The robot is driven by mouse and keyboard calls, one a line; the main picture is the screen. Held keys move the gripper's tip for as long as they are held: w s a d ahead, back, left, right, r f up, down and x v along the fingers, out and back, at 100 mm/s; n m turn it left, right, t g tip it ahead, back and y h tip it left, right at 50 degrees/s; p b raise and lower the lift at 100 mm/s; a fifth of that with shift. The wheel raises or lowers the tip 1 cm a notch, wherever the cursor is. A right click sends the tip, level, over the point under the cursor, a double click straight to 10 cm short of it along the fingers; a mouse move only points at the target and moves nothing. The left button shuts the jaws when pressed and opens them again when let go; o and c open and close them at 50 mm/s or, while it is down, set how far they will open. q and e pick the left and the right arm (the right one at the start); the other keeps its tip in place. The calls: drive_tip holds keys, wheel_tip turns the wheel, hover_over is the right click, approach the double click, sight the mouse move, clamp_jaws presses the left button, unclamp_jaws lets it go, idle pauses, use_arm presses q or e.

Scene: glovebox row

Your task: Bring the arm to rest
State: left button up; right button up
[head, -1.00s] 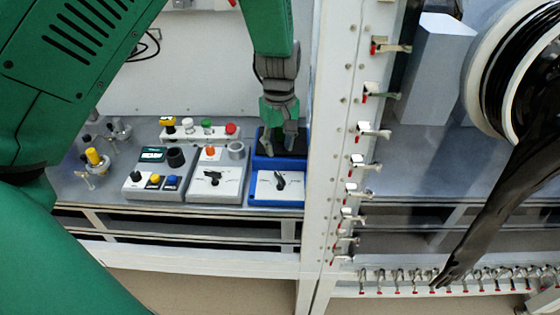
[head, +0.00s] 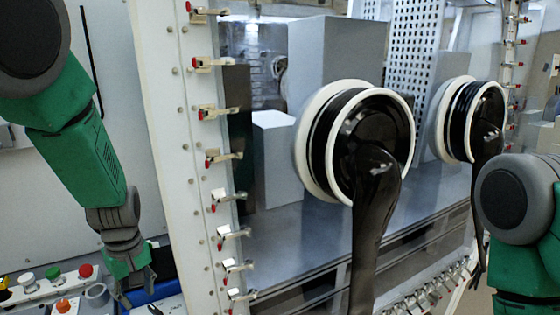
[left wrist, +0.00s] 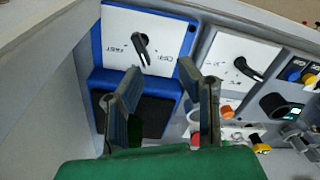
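My left arm comes down from the upper left in the head view. Its gripper (head: 138,292) points down over the panel, close to the blue box (head: 158,291). In the left wrist view my left gripper (left wrist: 160,70) has its two fingers apart with nothing between them. They are over the black pad of the blue box (left wrist: 183,45), whose white plate (left wrist: 119,22) carries a black lever (left wrist: 141,48). I cannot tell whether the fingers touch the box. My right arm (head: 519,205) shows at the right edge of the head view; its gripper is out of view.
A white post (head: 180,130) with several red-tipped clamps stands just right of my left gripper. Beyond it are a grey block (head: 330,60) and glove ports (head: 310,150) with hanging black gloves (head: 375,230). Red (head: 85,271) and green (head: 53,272) buttons lie left of the gripper.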

use_arm(q)
drive_tip(key=s+a+f+m, duration=0.1)
drive_tip(key=s+f+m, duration=0.4)
drive_tip(key=s+f, duration=0.85)
drive_tip(key=s+d+f+m, duration=0.2)
drive_tip(key=s+m, duration=0.1)
drive_tip(key=s, duration=0.5)
drive_tip(key=s+d+f+m, duration=0.2)
drive_tip(key=s+f+m, duration=0.1)
drive_tip(key=s, duration=0.6)
drive_tip(key=shift+d+f+h, duration=0.25)
drive_tip(key=shift+f+h, duration=0.1)
drive_tip(key=shift+h, duration=0.05)
drive_tip(key=shift+o, duration=0.2)
drive_tip(key=w+f+b, duration=0.3)
drive_tip(key=f+b, duration=1.1)
drive_tip(key=b, duration=0.1)
drive_tip(key=shift+d+f+m+t, duration=0.15)
drive_tip(key=shift+d+m+t, duration=0.25)
drive_tip(key=shift+d, duration=0.05)
drive_tip(key=shift+w, duration=0.1)
